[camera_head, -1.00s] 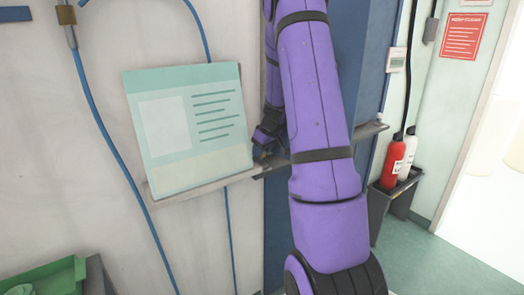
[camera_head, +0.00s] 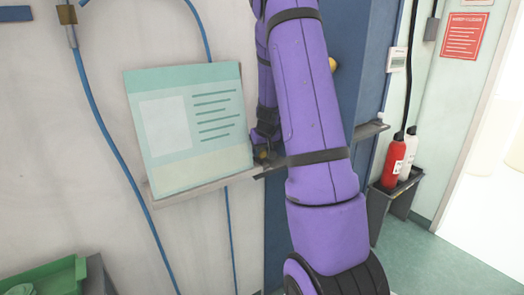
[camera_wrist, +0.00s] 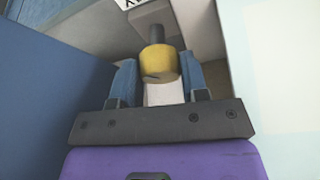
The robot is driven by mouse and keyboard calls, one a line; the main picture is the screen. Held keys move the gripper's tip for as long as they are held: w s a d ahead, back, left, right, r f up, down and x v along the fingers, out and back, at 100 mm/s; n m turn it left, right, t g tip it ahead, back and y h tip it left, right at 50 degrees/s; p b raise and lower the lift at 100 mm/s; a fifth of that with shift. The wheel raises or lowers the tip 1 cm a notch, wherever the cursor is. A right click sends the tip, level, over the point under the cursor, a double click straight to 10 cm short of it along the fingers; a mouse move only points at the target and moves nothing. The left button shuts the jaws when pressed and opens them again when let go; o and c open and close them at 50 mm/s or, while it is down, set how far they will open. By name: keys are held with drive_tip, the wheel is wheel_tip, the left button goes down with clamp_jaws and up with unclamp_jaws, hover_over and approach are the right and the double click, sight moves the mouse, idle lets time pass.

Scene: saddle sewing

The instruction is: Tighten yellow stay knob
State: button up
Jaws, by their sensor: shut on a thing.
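A yellow knob (camera_wrist: 158,62) on a dark stem shows in the wrist view, between the two blue fingers of my gripper (camera_wrist: 158,80). The fingers are shut on the knob from both sides. In the head view my gripper (camera_head: 263,153) is at the shelf edge, just right of the teal and white board, with a small bit of yellow at its tip. My purple arm hides much of the area around it. How tight the knob is cannot be seen.
A teal and white board (camera_head: 188,128) stands on a narrow shelf (camera_head: 180,196) left of my gripper. A blue cabinet (camera_head: 362,60) with a round yellow part (camera_head: 332,64) is behind my arm. Blue hoses (camera_head: 100,120) hang at left.

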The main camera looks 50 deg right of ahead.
drive_tip(key=o, duration=0.9)
drive_tip(key=shift+o, duration=0.2)
drive_tip(key=v, duration=1)
drive_tip(key=shift+r, duration=0.4)
